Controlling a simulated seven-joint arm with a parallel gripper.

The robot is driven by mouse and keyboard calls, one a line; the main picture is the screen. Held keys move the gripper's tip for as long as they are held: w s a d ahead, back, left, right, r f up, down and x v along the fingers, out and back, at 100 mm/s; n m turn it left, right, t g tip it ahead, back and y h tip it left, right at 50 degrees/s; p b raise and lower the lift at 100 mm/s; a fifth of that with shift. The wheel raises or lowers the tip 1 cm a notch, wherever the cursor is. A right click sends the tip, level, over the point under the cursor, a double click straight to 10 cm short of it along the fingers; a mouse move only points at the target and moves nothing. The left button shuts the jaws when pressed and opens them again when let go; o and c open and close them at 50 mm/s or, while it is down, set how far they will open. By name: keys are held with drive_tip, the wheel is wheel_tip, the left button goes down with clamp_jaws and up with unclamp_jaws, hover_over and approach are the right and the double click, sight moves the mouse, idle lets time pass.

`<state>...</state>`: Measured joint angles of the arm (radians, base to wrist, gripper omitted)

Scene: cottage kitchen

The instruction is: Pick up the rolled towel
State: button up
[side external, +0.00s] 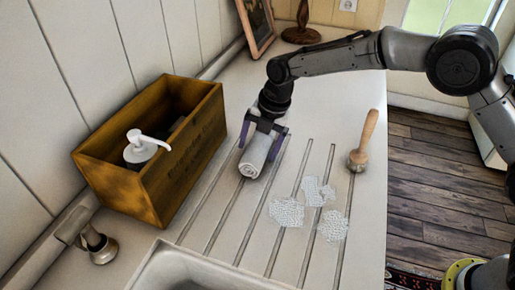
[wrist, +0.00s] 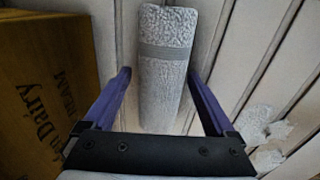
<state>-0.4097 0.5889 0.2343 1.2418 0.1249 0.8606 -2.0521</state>
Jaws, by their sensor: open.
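The rolled towel (side external: 255,158) is a light grey roll with a darker band around it. It lies on the grooved drainboard of the counter. In the wrist view the towel (wrist: 167,65) runs lengthwise away from me, between the two purple fingers. My gripper (side external: 264,140) is low over the towel, pointing down, with one finger on each side of it. In the wrist view my gripper (wrist: 158,95) is open, with gaps showing between each finger and the towel. How far the fingertips are from the drainboard cannot be told.
A wooden crate (side external: 185,158) with a white pump bottle (side external: 140,148) stands close on the left. White foamy patches (side external: 287,212) and a wooden-handled brush (side external: 367,140) lie to the right. The sink (side external: 205,272) is in front. A frame (side external: 257,25) stands behind.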

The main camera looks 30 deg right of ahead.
sight(257, 140)
drive_tip(key=c, duration=1.2)
drive_tip(key=shift+o, duration=0.2)
drive_tip(key=shift+r, duration=0.1)
drive_tip(key=shift+r, duration=0.45)
wheel_tip(257, 140, up, 2)
drive_tip(key=shift+r, duration=0.1)
drive_tip(key=s+d+r, duration=0.6)
drive_tip(key=s+r, duration=0.3)
drive_tip(key=s, duration=0.3)
drive_tip(key=shift+s+r, duration=0.35)
drive_tip(key=shift+r, duration=0.05)
